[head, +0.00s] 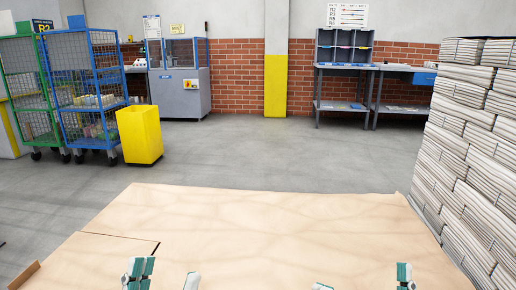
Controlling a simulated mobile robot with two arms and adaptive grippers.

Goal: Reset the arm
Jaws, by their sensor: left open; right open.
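My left gripper (165,277) shows at the bottom edge, left of centre. Its two fingertips, with green pads, are apart with nothing between them. My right gripper (363,281) shows at the bottom edge, right of centre. Its fingertips are also apart and empty. Both are in front of a light wooden board (270,225), and I cannot tell how far above it they are. The rest of both grippers and my arms are below the picture.
A tall stack of bundled newspapers (470,150) stands along the right side. A yellow bin (140,134) and blue (88,88) and green (25,90) wire carts stand at the back left. Workbenches line the brick wall. The board and the grey floor (270,155) beyond look clear.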

